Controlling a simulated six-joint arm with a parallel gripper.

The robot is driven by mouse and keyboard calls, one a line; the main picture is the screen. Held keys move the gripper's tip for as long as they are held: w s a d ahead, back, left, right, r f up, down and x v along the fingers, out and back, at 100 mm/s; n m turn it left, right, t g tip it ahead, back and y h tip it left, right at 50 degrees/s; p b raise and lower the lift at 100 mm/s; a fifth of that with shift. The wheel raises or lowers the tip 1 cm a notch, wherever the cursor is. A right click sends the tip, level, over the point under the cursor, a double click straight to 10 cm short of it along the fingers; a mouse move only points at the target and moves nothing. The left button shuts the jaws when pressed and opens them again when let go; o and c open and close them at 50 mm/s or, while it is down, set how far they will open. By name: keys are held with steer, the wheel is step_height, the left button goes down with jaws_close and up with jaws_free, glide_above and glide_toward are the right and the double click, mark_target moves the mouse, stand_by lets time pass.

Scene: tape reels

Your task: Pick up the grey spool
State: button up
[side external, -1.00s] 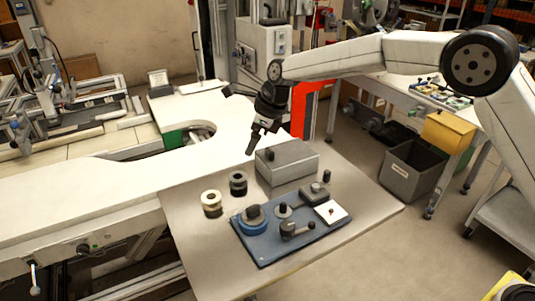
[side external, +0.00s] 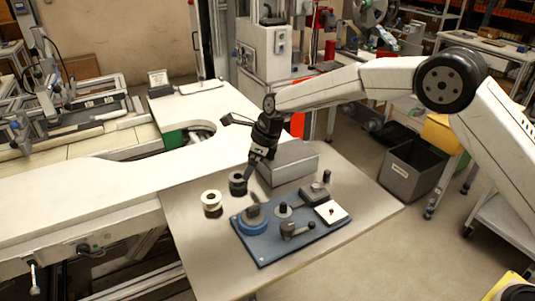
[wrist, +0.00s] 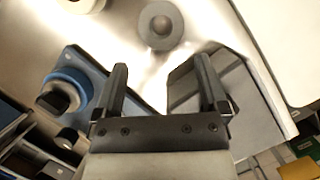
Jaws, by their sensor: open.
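The grey spool (side external: 238,186) stands upright on the grey table, behind the white spool (side external: 211,201). In the wrist view the grey spool (wrist: 160,38) shows from above, near the top middle, with a round grey hub. My gripper (side external: 248,177) is low, close beside the grey spool on its right, and partly overlaps it in the side view. In the wrist view my gripper (wrist: 161,75) has its two dark fingers spread, with nothing between them; the grey spool lies beyond the fingertips. The white spool shows only partly at the wrist view's top left.
A grey box (side external: 292,166) stands just right of my gripper. A blue plate (side external: 268,253) in front carries a blue reel (side external: 254,226), small fixtures and a white card (side external: 331,212). Bare tabletop lies left and in front of the spools.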

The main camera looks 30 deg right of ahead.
mark_target(238, 180)
steer(key=shift+f, duration=0.1)
steer(key=shift+x, duration=2.5)
steer(key=shift+w+d, duration=0.1)
steer(key=shift+w, duration=0.05)
steer(key=c, duration=1.1)
